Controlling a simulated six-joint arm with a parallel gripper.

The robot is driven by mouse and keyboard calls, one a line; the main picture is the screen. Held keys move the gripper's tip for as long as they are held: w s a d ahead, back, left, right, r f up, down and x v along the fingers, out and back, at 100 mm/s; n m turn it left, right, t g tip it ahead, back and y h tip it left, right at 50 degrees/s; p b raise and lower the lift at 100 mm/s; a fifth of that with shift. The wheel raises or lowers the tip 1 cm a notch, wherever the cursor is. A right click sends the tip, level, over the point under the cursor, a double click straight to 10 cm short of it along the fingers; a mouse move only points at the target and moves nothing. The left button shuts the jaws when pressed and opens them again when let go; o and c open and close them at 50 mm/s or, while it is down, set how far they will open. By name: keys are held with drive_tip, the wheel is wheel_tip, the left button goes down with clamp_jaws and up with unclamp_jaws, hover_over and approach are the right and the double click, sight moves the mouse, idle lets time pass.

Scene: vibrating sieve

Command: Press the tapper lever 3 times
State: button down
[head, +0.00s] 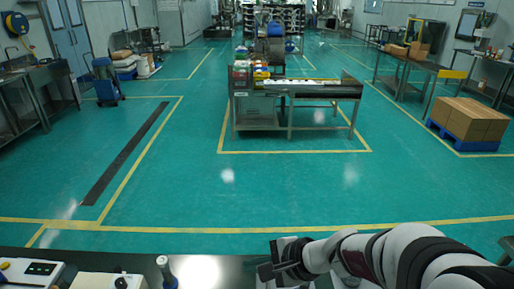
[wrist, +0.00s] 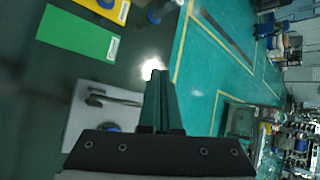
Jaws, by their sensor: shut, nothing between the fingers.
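My gripper (head: 266,271) reaches in from the right in the head view, low over the dark bench. In the wrist view my gripper (wrist: 158,76) is shut and empty. A white unit (wrist: 76,135) with a grey bar-shaped lever (wrist: 115,101) lies to the left of the fingers in that view; this looks like the tapper lever. The fingers look apart from it, though I cannot judge the depth.
On the bench (head: 222,268) at the left stand a white device with a dark display (head: 40,269), a white box with a black knob (head: 110,282) and a blue-and-white bottle-like object (head: 167,273). A green mat (wrist: 78,33) shows in the wrist view. The bench between bottle and gripper is clear.

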drive_tip(key=s+r+n+g+h, duration=0.1)
drive_tip(key=s+n+g, duration=0.15)
drive_tip(key=s, duration=0.55)
drive_tip(key=s+r+n+g+h, duration=0.1)
drive_tip(key=s+r+n+g, duration=0.1)
drive_tip(key=s+n, duration=0.35)
drive_tip(key=s+d+h, duration=0.4)
drive_tip(key=s+d, duration=0.2)
drive_tip(key=s, duration=0.3)
drive_tip(key=shift+s+d+f+n+g, duration=0.3)
drive_tip(key=shift+f+g, duration=0.05)
drive_tip(key=shift+f, duration=0.1)
drive_tip(key=w+a+r+n+h, duration=0.1)
drive_tip(key=w+n, duration=0.1)
drive_tip(key=w, duration=1.4)
drive_tip(key=w+a+r+n, duration=0.1)
drive_tip(key=w+a+n, duration=0.1)
drive_tip(key=w, duration=1.4)
drive_tip(key=shift+r+n+h, duration=0.15)
drive_tip(key=shift+n+h, duration=0.25)
drive_tip(key=shift+n, duration=0.4)
